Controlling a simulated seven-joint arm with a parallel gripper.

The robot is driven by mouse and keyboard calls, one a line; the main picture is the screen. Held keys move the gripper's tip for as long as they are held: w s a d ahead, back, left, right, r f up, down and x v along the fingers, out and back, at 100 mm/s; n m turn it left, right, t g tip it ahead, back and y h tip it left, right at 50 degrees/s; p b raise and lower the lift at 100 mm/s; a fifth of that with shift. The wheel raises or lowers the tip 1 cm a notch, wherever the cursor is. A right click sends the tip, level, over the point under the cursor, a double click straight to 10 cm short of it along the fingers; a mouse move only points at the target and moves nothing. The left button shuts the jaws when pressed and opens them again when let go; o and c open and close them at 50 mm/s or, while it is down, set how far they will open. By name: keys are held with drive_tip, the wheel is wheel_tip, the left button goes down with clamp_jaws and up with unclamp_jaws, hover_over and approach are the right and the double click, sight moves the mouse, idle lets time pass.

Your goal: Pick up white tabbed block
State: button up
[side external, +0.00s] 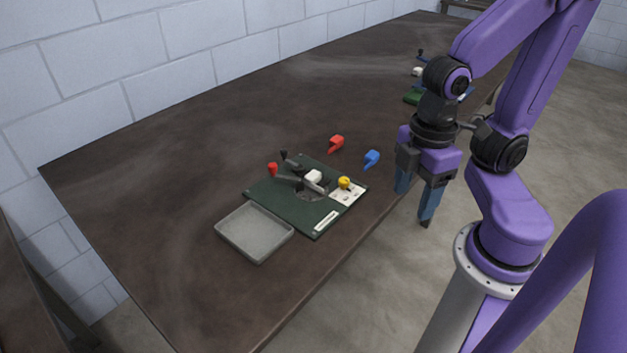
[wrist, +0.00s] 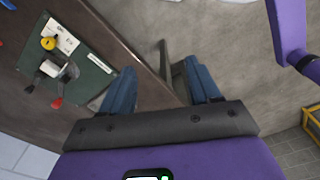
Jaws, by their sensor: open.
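A white block (side external: 314,176) sits in the fixture on a dark green board (side external: 290,209); whether it has a tab is too small to tell. It also shows in the wrist view (wrist: 50,68), at the upper left. My gripper (side external: 415,203) is open and empty, pointing down beside the table's front edge, to the right of the board and apart from the block. In the wrist view my two blue fingers (wrist: 161,80) are spread apart, with only the table edge and floor between them.
The board carries a yellow knob (side external: 344,183), a red-tipped lever (side external: 272,169) and a dark clamp. A grey tray (side external: 254,232) lies to its left. Red (side external: 336,143) and blue (side external: 372,158) tabbed blocks lie behind it. Another fixture with a white piece (side external: 417,71) stands farther back.

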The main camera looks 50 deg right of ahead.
drive_tip(key=w+a+m, duration=0.2)
drive_tip(key=w+m, duration=0.6)
drive_tip(key=m, duration=2.2)
hover_over(313, 174)
wheel_tip(313, 174, down, 12)
drive_tip(key=shift+s+a+r, duration=0.1)
drive_tip(key=shift+s+r, duration=0.05)
drive_tip(key=shift+f, duration=2.9)
clamp_jaws()
